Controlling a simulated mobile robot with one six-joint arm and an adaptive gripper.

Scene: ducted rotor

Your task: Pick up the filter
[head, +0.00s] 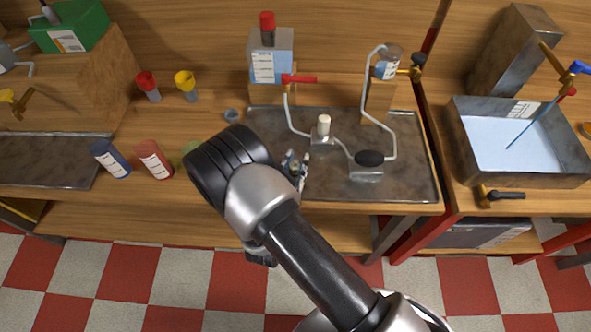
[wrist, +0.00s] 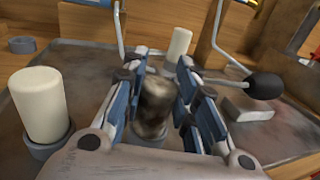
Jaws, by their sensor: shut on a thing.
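My gripper (head: 295,166) is over the left part of the dark metal tray (head: 405,170) in the head view, with my arm in front of it. In the wrist view my gripper (wrist: 162,72) has its blue and grey fingers on both sides of a stained, brownish-grey cylindrical filter (wrist: 154,105) and is shut on it. Its lower end is partly hidden, so I cannot tell if it is lifted. A clean cream cylinder (wrist: 40,105) stands upright in a grey round holder at the left. A smaller white cylinder (wrist: 179,45) stands farther back.
Bent metal tubing and a black oval knob (head: 369,158) rise from the tray to the right. Dark blue (head: 111,158) and red (head: 153,159) containers stand left. A water basin (head: 515,140) is at the far right.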

